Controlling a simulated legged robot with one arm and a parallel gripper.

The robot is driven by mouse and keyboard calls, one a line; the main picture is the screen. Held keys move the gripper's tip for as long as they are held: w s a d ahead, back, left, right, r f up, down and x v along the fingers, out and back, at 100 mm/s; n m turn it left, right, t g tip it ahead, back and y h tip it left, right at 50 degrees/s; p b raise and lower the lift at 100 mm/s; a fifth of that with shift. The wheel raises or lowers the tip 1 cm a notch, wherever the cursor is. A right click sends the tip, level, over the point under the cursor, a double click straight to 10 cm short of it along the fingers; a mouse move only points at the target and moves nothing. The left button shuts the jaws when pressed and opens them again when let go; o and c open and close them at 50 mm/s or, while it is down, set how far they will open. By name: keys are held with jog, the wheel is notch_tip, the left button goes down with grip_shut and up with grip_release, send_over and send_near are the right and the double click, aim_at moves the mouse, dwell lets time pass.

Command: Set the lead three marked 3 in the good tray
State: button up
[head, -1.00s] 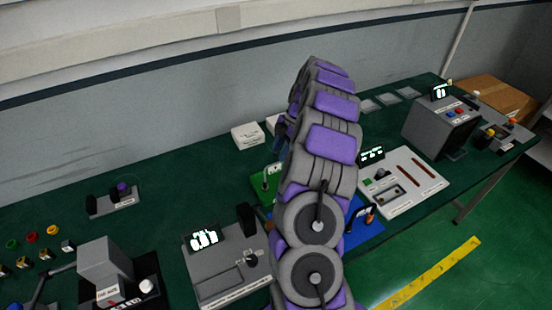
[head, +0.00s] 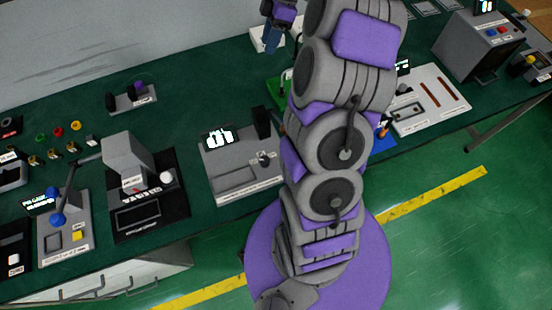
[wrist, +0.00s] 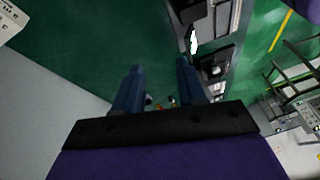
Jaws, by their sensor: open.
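My gripper (head: 278,28) is raised above the back of the bench, and its blue fingers show left of my arm. In the wrist view my gripper (wrist: 160,70) is open, with nothing held between the fingers. A green tray (head: 273,88) lies left of my arm and is partly hidden by it. A dark, thin piece (head: 285,76) stands at that tray. A blue tray (head: 382,145) shows right of my arm, with an orange-ended piece (head: 384,130) at it. I cannot read a 3 on either piece, nor tell which tray is the good one.
A grey device with a lit display (head: 240,160) stands left of my arm. A white panel (head: 428,98) and a grey box (head: 485,45) are on the right. A white block (head: 265,40) is below my gripper. Green bench top is clear towards the back left.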

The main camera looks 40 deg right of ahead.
jog(key=s+a+r+m+g+h, duration=0.1)
jog(key=s+a+r+m, duration=0.2)
jog(key=s+a, duration=0.5)
jog(key=s+a+r+m+g+h, duration=0.15)
jog(key=s+a, duration=0.35)
jog(key=a, duration=0.5)
jog(key=s+a+f+m+h, duration=0.1)
jog(key=s+m, duration=0.3)
jog(key=s, duration=0.5)
jog(key=s+a+f+m+h, duration=0.1)
jog(key=s+m, duration=0.3)
jog(key=s, duration=0.6)
jog(key=shift+s+a+f, duration=0.15)
jog(key=shift+a+f, duration=0.6)
jog(key=shift+f, duration=0.1)
jog(key=shift+m+t, duration=0.25)
